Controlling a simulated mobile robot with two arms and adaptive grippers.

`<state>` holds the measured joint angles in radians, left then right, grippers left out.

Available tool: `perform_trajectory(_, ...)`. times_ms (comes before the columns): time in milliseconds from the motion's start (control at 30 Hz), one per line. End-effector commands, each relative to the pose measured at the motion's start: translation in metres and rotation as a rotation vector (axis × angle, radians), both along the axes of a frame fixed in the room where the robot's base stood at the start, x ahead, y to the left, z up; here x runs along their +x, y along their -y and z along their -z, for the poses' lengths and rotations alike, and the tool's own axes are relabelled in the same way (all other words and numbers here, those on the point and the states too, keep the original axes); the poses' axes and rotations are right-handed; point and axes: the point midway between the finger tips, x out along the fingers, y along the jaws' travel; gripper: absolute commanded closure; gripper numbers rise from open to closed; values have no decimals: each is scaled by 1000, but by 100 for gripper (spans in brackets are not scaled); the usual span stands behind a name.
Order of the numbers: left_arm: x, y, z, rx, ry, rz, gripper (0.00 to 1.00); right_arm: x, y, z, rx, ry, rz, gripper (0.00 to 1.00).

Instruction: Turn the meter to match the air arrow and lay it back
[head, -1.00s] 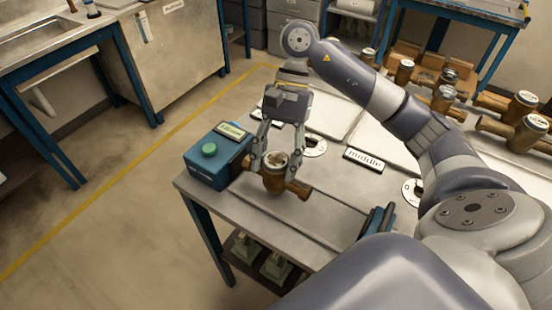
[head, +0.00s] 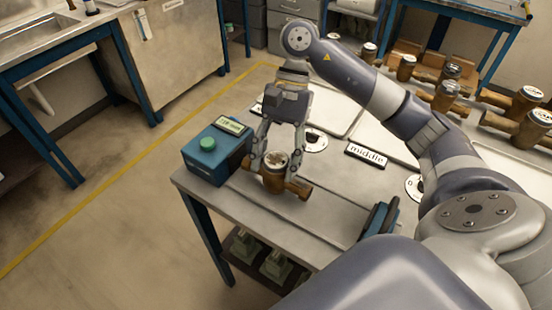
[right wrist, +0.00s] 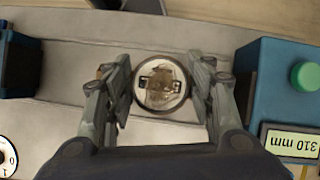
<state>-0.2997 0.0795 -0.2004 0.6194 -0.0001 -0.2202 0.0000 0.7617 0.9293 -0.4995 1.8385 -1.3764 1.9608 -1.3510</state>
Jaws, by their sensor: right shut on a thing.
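The meter (head: 271,182) is a brass pipe body with a round glass-topped register. It is at the front left of the grey bench (head: 330,222), with a pipe end pointing right and toward me. My right gripper (head: 277,161) comes down from above and is shut on the meter, one finger on each side of the register. In the right wrist view the meter's round face (right wrist: 161,84) sits between the two fingers; its markings are too blurred to read. I cannot tell whether the meter touches the bench. I cannot make out an air arrow. My left gripper is out of view.
A blue box (head: 208,164) with a green button and display, reading 310 mm in the wrist view, stands close left of the meter. A blue clamp-like part (head: 379,220) is at right. A "middle" label (head: 366,156) and round dials lie behind. Several brass meters stand back right.

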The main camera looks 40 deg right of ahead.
Motion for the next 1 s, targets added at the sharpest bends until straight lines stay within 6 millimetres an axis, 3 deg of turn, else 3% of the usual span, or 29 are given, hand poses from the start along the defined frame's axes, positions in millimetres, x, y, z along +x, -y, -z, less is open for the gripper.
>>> perform_trajectory(200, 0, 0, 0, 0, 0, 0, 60, 0, 0, -1, 1, 2, 0, 100)
perform_trajectory(233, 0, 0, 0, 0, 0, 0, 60, 0, 0, -1, 1, 2, 0, 43)
perform_trajectory(300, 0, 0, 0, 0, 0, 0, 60, 0, 0, -1, 1, 2, 0, 27)
perform_trajectory(567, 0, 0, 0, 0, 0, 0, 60, 0, 0, -1, 1, 1, 0, 27)
perform_trajectory(700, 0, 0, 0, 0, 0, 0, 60, 0, 0, 1, -1, -1, 0, 8)
perform_trajectory(1000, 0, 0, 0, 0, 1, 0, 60, 0, 0, 0, 0, 0, 0, 7)
